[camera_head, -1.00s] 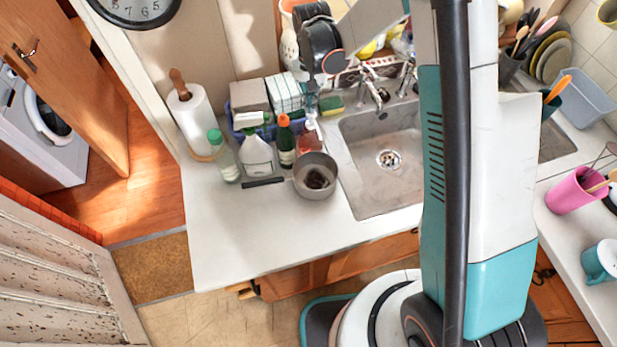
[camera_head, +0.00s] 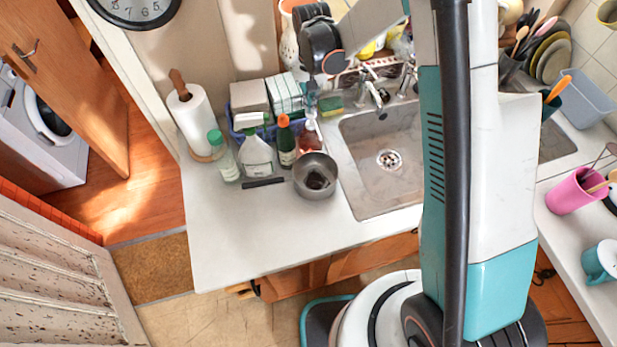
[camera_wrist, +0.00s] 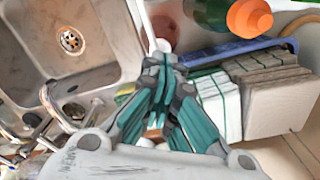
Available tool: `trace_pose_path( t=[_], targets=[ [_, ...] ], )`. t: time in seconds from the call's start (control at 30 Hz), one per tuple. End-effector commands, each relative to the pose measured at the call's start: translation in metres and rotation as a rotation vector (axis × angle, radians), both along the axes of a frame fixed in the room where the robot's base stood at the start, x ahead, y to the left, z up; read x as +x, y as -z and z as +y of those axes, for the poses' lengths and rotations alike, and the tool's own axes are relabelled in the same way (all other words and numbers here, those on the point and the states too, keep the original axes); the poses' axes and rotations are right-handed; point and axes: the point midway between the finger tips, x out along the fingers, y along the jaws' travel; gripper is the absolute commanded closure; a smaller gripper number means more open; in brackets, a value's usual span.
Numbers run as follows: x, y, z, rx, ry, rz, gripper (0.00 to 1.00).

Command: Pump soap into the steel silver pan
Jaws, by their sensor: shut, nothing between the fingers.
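The steel pan (camera_head: 327,187) stands on the counter left of the sink, with its dark handle pointing left and something dark inside. A reddish soap bottle (camera_head: 308,140) with a pump top stands just behind the pan. My gripper (camera_head: 311,108) is above the soap bottle in the head view, small and partly lost against the clutter. In the wrist view my gripper (camera_wrist: 163,62) has its teal fingers shut and empty. A white piece that looks like the pump head (camera_wrist: 160,45) shows right beyond the fingertips. I cannot tell whether they touch it.
A spray bottle (camera_head: 257,158), a green bottle with an orange cap (camera_head: 286,150) and a clear bottle (camera_head: 222,160) crowd the left. A sponge (camera_head: 331,104) and a blue rack (camera_wrist: 204,49) of boxes stand behind. The sink (camera_head: 385,185) is right; the front counter is clear.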

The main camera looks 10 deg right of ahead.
Motion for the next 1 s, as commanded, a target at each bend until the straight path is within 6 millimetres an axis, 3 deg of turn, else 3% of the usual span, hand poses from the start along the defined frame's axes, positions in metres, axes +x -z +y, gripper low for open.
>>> trace_pose_path(
  t=[1.0],
  targets=[
    [0.000,0.030,0.000,0.000,0.000,0.000,1.00]
  ],
)
